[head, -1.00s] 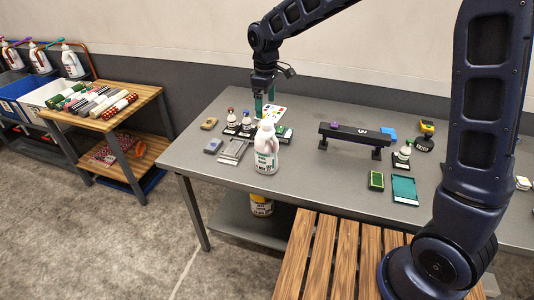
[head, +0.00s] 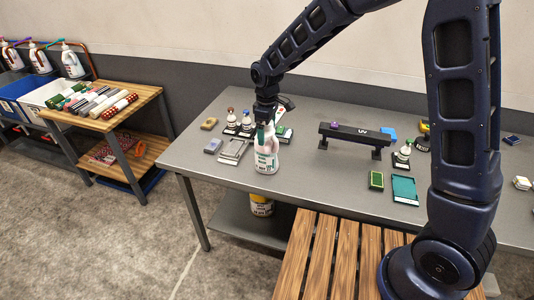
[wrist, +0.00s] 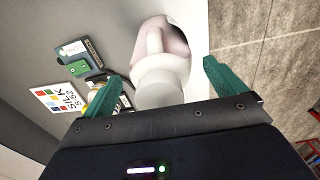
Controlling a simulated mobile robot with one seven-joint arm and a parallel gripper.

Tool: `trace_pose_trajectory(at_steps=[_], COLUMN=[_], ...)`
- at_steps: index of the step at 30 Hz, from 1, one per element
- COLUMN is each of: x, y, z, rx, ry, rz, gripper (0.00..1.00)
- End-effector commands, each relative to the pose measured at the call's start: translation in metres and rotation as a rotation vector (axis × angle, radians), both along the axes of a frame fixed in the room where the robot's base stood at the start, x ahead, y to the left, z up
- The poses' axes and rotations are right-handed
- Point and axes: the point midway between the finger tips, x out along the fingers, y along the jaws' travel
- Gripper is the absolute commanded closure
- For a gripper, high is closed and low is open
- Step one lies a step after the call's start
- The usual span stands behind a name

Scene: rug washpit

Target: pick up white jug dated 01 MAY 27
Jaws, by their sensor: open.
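A white jug (head: 266,160) with a green and white label stands upright near the front edge of the grey table. Its date is too small to read. My gripper (head: 266,132) is right above and around the jug's top, pointing down. In the wrist view the jug (wrist: 158,62) shows from above, its pale cap and neck between the two green fingers. The fingers of my gripper (wrist: 163,72) are spread, with a gap visible on both sides of the cap.
A black UV bar (head: 356,134) stands to the right. More white jugs (head: 72,62) sit on a rack at far left. The table's front edge is near.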

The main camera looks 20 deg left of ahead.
Motion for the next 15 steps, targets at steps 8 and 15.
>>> trace_pose_trajectory(at_steps=[8, 15], x=[0.0002, 0.0003], y=[-0.0001, -0.0001], z=[-0.0025, -0.0023], rx=[0.0, 0.0], ry=[0.0, 0.0], rz=[0.0, 0.0], gripper=[0.04, 0.52])
